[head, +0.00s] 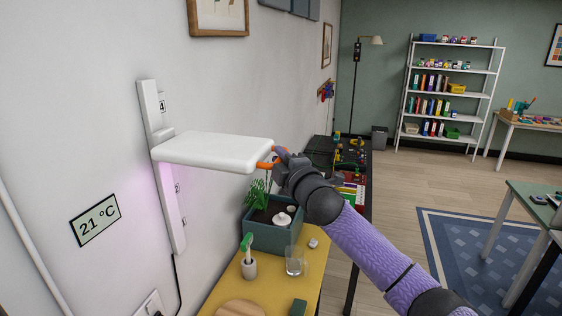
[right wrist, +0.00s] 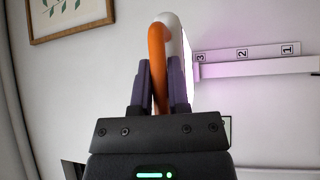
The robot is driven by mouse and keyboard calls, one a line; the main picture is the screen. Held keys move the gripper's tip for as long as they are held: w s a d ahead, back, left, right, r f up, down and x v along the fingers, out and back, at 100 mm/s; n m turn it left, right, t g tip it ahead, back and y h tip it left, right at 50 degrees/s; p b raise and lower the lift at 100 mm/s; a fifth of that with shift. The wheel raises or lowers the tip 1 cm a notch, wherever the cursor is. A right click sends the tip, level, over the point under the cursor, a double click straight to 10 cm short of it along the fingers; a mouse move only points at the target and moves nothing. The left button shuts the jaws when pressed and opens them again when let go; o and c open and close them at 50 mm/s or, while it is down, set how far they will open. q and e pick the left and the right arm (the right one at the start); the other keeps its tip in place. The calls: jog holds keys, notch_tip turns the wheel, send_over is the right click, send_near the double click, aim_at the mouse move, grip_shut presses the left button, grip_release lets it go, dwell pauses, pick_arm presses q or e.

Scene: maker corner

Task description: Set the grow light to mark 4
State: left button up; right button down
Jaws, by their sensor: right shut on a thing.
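The grow light (head: 215,150) is a flat white panel on a white upright wall rail (head: 149,101). Mark 4 (head: 162,105) shows above the panel and mark 2 (head: 177,188) below it. In the right wrist view, mark 3 (right wrist: 201,58) shows right beside the light, with marks 2 (right wrist: 242,53) and 1 (right wrist: 287,49) farther along. An orange handle (head: 266,164) sits at the panel's outer end. My right gripper (head: 280,165) is shut on this handle, which also shows between its fingers in the right wrist view (right wrist: 157,70). My left gripper is out of view.
A temperature display (head: 95,220) hangs left of the rail. The wall above the panel is clear along the rail.

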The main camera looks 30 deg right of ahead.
notch_tip(320, 180, up, 8)
jog(key=p, duration=0.6)
jog(key=shift+r, duration=0.15)
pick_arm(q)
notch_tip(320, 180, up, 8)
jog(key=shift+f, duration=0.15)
pick_arm(e)
jog(key=shift+r, duration=0.2)
jog(key=c, duration=0.6)
grip_release()
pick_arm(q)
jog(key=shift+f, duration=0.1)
pick_arm(e)
jog(key=shift+f, duration=0.25)
pick_arm(q)
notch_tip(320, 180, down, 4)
jog(key=b, duration=0.4)
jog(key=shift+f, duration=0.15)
pick_arm(e)
jog(key=s+f, duration=0.1)
jog(key=s, duration=0.8)
jog(key=shift+s+a, duration=0.4)
jog(key=shift+a, duration=0.05)
